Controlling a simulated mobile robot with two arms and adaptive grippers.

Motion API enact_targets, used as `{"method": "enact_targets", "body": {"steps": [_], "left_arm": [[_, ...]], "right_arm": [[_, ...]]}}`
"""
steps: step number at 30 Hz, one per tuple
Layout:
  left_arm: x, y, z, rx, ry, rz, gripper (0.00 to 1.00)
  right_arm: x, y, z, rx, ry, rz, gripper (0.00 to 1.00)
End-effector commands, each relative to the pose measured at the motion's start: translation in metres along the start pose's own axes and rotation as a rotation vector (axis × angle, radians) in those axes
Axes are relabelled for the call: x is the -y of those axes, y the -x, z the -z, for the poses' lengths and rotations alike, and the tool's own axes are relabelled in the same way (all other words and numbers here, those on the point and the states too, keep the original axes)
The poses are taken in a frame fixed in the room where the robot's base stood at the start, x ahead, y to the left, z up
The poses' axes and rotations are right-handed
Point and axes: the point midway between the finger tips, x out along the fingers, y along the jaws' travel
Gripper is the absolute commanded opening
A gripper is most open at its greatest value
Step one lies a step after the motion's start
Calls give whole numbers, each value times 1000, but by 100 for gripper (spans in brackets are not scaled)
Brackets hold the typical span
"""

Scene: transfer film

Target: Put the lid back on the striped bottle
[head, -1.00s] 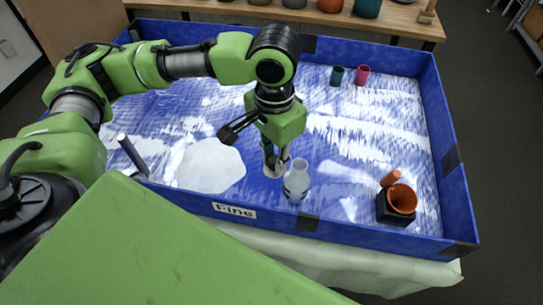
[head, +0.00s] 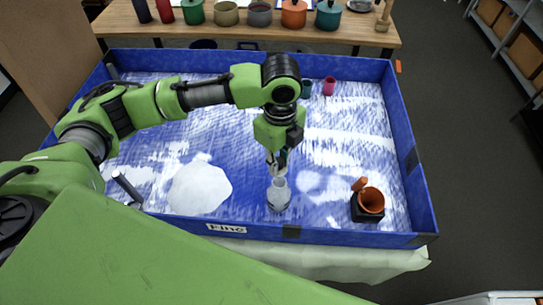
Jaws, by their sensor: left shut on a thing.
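A pale grey-white bottle (head: 279,195) stands upright in the blue-walled tray, near its front wall. Stripes on it are too small to make out. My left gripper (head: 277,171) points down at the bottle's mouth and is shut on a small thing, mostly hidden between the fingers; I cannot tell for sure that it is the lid. The fingertips overlap the bottle's top in the picture, and I cannot tell whether they touch. My right gripper is not in view.
The tray (head: 400,140) has raised walls. A white heap (head: 199,188) lies left of the bottle. An orange funnel-like cup (head: 371,200) on a black block stands to the right. A teal cup (head: 306,89) and a pink cup (head: 329,86) stand at the back. Pots line a bench (head: 130,22) behind.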

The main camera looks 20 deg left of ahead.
Motion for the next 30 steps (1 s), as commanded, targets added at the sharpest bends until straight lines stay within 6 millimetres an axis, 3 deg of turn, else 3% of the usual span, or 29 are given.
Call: {"method": "enact_targets", "body": {"steps": [4, 11, 30], "left_arm": [[4, 3, 2, 1, -128, -3, 4], [5, -3, 3, 2, -179, -3, 4], [4, -46, 2, 3, -175, -4, 4]], "right_arm": [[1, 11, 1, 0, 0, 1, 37], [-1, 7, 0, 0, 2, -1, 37], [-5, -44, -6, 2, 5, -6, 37]]}}
